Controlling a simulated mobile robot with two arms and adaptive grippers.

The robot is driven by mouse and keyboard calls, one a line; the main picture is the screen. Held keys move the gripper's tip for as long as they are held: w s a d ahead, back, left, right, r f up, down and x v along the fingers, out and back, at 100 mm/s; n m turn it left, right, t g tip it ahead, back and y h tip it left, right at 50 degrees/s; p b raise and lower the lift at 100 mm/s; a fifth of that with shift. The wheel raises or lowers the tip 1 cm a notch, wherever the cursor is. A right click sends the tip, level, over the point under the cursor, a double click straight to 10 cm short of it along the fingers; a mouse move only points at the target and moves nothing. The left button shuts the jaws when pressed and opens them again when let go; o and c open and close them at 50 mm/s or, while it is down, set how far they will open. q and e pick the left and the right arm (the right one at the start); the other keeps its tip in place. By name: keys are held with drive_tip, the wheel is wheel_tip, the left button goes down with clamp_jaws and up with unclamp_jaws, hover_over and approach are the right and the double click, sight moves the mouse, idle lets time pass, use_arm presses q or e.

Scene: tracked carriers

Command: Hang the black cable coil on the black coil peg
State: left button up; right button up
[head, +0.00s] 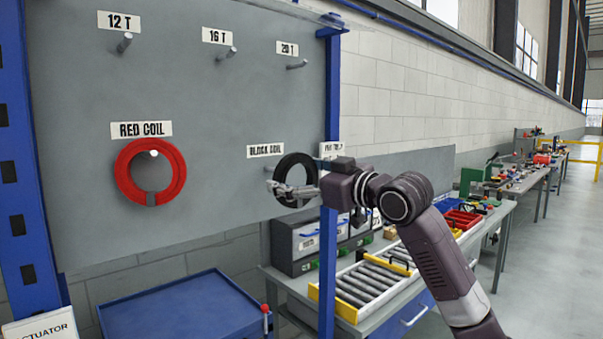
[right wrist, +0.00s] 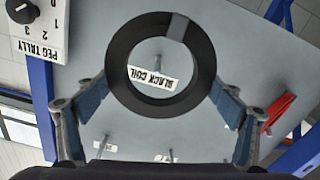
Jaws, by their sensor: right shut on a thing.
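The black cable coil (head: 292,159) is a thick black ring with a grey band, held upright in front of the grey board. My right gripper (head: 289,190) is shut on it; in the right wrist view the fingers (right wrist: 160,97) clasp the coil (right wrist: 122,80) from both sides. The black coil peg (right wrist: 158,57) shows through the ring's hole, with its "BLACK COIL" label (right wrist: 153,77). In the head view the label (head: 265,150) is just left of the coil, and the peg (head: 269,168) is partly hidden. I cannot tell how far coil and peg are apart. My left gripper is out of view.
A red coil (head: 178,178) hangs on its peg at the left. Three upper pegs labelled 12 T, 16 T and 20 T are bare. A blue post (head: 328,240) stands just right of the coil. A bench with a roller tray (head: 365,285) is at the lower right.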

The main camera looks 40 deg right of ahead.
sight(265, 174)
drive_tip(key=shift+w+a+f+p, duration=0.15)
drive_tip(key=shift+w+p, duration=0.55)
drive_tip(key=shift+w, duration=0.95)
drive_tip(key=shift+w+a+p, duration=0.15)
drive_tip(key=shift+w+p, duration=0.55)
drive_tip(key=shift+w, duration=0.95)
drive_tip(key=shift+w+f+p, duration=0.4)
drive_tip(key=shift+w+f, duration=0.1)
drive_tip(key=shift+w, duration=0.2)
drive_tip(key=o, duration=1.2)
drive_tip(key=shift+o, duration=0.2)
drive_tip(key=shift+f, duration=0.15)
drive_tip(key=s, duration=1.2)
drive_tip(key=shift+d, duration=0.45)
